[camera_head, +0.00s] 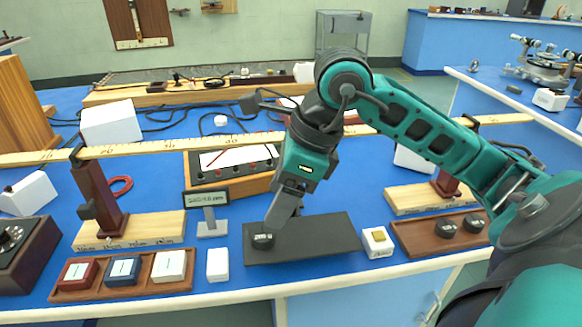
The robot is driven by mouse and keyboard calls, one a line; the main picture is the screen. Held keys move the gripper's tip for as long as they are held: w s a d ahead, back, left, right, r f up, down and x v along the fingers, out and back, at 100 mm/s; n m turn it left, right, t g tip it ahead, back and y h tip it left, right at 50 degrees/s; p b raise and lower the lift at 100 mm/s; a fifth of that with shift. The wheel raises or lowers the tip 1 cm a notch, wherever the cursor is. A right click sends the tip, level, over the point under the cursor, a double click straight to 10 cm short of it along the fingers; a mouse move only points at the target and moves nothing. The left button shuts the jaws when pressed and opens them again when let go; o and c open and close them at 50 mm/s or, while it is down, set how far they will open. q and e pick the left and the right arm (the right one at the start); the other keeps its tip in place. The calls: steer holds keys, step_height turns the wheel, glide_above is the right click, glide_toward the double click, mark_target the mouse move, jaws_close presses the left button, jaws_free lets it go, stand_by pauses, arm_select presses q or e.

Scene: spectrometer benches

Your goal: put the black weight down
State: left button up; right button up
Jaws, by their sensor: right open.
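A small black weight (262,241) sits on the left end of a flat dark plate (318,240) on the blue bench. My right gripper (277,219) reaches down from the right, its fingertips just above and beside the weight. Its jaws are open, though they look like a single piece from this angle. I cannot tell whether a finger touches the weight. Two similar black weights, one on the left (446,228) and one on the right (473,223), lie in a brown wooden tray (425,247). My left gripper is not in view.
A white block (218,265) and a white box (377,242) flank the plate. A small display stand (212,229) is behind on the left. A tray of coloured blocks (124,290) sits front left. A long ruler (150,157) crosses the bench behind. The plate's middle and right are bare.

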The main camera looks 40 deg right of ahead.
steer(key=v, duration=0.5)
steer(key=shift+f, duration=0.1)
stand_by(0.4)
